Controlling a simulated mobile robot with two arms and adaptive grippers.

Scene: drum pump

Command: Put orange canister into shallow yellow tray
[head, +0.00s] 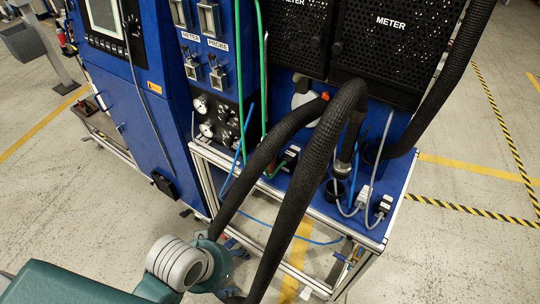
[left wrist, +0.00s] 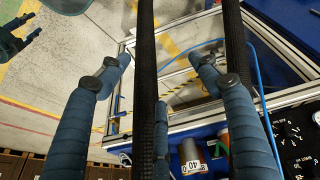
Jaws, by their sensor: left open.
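I see no shallow yellow tray. A teal part with dark blue fingers (left wrist: 30,25), seemingly my right gripper, shows at the upper left.
Thick black hoses (head: 290,175) hang in front of the blue machine (head: 150,110) and cross close to my left arm. A metal frame (head: 207,165) edges the machine's blue shelf (head: 385,205). Open floor (head: 460,260) lies at right, with striped tape (head: 470,209).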

